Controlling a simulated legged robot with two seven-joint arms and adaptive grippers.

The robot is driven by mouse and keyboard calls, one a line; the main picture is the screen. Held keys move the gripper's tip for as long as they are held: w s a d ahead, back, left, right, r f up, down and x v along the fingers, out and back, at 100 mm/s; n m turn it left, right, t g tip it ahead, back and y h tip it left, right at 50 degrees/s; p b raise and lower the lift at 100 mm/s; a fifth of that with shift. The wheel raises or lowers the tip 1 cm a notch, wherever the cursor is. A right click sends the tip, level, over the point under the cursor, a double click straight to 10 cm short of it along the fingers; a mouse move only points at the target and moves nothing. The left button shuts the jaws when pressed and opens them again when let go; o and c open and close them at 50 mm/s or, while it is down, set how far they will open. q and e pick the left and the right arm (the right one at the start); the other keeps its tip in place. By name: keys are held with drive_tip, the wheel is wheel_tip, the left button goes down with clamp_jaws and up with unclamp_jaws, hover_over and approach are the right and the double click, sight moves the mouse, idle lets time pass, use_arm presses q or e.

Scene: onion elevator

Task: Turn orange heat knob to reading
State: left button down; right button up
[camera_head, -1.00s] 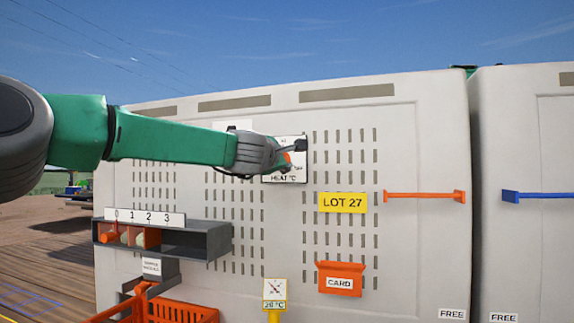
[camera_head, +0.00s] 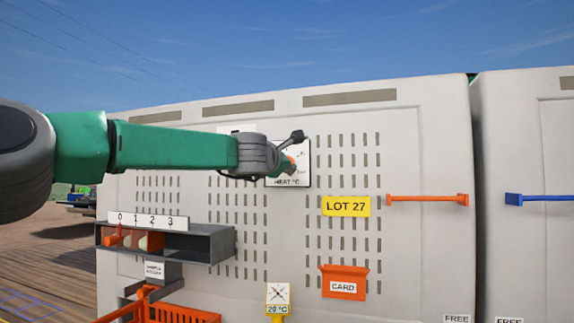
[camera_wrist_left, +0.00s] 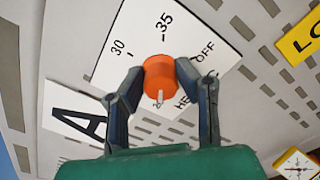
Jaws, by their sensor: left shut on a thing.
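The orange heat knob (camera_wrist_left: 159,76) sits on a white dial plate (camera_wrist_left: 138,38) marked 30, 35 and OFF. The plate also shows in the head view (camera_head: 302,174), with HEAT °C along its lower edge. My left gripper (camera_wrist_left: 160,72) is shut on the knob, one finger on each side. In the head view my left gripper (camera_head: 289,154) covers much of the plate. A pale mark on the knob points toward the bottom of the wrist picture, away from the 35. My right gripper is not in view.
A yellow LOT 27 sign (camera_head: 346,206), an orange CARD holder (camera_head: 344,283) and an orange bar (camera_head: 428,199) are right of the dial. A grey shelf (camera_head: 206,243) is lower left, above an orange crate (camera_head: 180,315). A small gauge sign (camera_head: 278,294) appears to read 20 °C.

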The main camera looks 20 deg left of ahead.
use_arm(q)
drive_tip(key=shift+w+f, duration=0.1)
drive_tip(key=shift+f, duration=0.4)
drive_tip(key=c, duration=1.4)
unclamp_jaws()
drive_tip(key=shift+c, duration=0.2)
drive_tip(key=shift+o, duration=1.1)
drive_tip(key=shift+a+r, duration=0.15)
drive_tip(key=s, duration=1.2)
drive_tip(key=shift+a, duration=0.35)
